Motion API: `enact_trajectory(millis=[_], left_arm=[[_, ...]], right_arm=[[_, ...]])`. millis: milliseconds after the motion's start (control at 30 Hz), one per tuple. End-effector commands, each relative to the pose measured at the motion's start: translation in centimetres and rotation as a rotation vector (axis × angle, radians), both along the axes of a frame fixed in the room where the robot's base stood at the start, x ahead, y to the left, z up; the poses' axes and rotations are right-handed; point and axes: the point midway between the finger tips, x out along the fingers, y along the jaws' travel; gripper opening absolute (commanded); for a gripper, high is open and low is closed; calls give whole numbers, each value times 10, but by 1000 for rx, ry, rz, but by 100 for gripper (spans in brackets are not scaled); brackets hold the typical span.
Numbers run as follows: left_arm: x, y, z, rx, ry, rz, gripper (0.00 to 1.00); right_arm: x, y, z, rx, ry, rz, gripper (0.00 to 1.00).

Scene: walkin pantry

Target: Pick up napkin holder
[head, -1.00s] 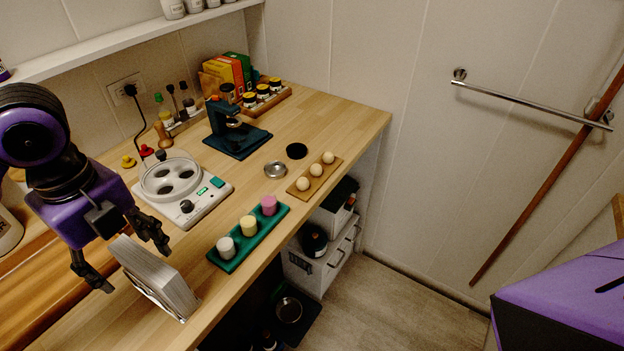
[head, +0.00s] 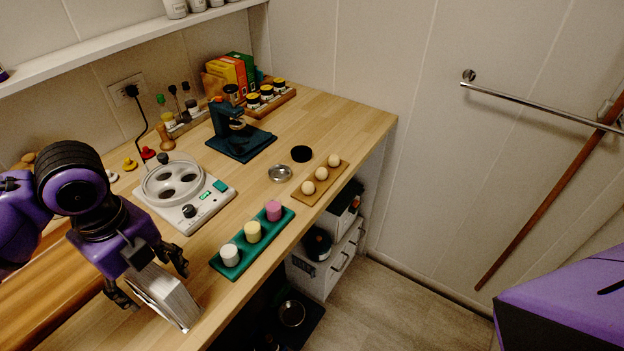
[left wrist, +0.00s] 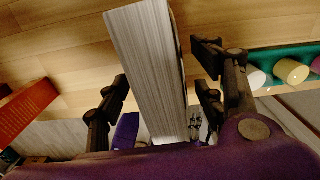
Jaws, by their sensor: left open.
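The napkin holder (head: 168,298) stands near the front edge of the wooden counter, filled with a thick stack of white napkins. My left gripper (head: 150,280) is open, with one finger on each side of the holder. In the left wrist view the napkin stack (left wrist: 150,70) runs up between the two open fingers of the left gripper (left wrist: 158,85). Gaps show between the stack and the fingers on both sides. My right gripper does not show.
A green tray (head: 229,271) with three coloured cups stands just right of the holder. A white egg cooker (head: 212,208) is behind it. Farther back are a wooden egg board (head: 329,187) and a dark stand (head: 240,146). The counter's front edge is close.

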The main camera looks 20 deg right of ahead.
Motion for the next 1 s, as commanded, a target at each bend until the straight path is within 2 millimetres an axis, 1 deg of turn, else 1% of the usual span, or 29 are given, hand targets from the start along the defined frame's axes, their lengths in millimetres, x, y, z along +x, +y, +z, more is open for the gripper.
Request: enact_trajectory(millis=[67, 533, 867, 1000], left_arm=[[0, 0, 1, 0, 0, 0, 62], [0, 0, 1, 0, -1, 1, 0], [1, 0, 2, -1, -2, 1, 0], [1, 0, 8, -1, -3, 1, 0]], right_arm=[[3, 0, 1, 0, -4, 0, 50], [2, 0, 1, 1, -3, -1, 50], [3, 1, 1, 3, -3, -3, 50], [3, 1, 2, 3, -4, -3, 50]])
